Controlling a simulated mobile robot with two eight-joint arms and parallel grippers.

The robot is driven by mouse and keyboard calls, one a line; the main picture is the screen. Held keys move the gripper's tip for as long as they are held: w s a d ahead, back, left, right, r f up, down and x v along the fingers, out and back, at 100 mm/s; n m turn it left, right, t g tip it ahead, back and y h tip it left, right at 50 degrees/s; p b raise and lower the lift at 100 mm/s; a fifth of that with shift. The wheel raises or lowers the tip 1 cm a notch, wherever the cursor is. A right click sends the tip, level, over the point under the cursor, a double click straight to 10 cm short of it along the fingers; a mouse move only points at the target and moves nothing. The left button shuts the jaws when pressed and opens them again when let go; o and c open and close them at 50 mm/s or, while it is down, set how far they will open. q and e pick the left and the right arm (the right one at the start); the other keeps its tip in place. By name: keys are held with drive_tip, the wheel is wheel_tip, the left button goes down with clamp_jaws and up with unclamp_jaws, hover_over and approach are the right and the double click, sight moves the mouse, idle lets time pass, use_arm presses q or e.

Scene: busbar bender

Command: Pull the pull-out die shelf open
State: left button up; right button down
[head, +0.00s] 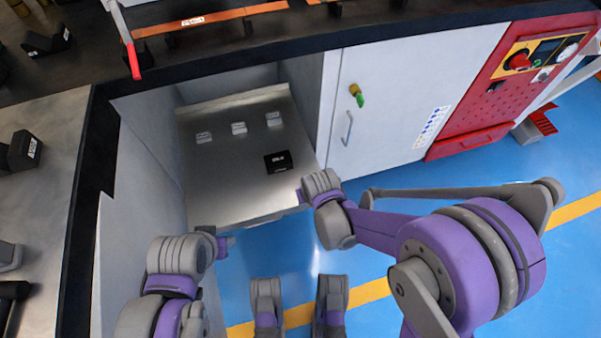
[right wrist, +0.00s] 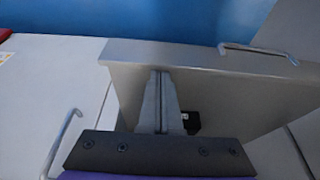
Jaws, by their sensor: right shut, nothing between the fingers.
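The pull-out die shelf (head: 225,165) is a silver metal tray standing out from the open cabinet bay. Its front edge is over the blue floor. In the right wrist view the shelf (right wrist: 225,85) shows a thin bar handle (right wrist: 258,50) on its front edge. My right gripper (head: 302,196) is at the shelf's front right corner in the head view. In the right wrist view its fingers (right wrist: 160,78) are closed together and empty, apart from the handle. My left gripper (head: 226,243) is near the front left corner; its finger opening is too small to tell.
A black die block (head: 278,161) and three small pale labels lie on the shelf. The white cabinet door (head: 400,90) with a handle (head: 347,128) is right of the bay, beside a red control panel (head: 490,95).

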use_arm(q)
drive_tip(key=shift+f, duration=0.35)
use_arm(e)
drive_tip(key=s+d, duration=0.3)
drive_tip(key=s, duration=1)
drive_tip(key=shift+d, duration=0.35)
use_arm(q)
drive_tip(key=shift+r, duration=0.1)
use_arm(e)
drive_tip(key=shift+r, duration=0.1)
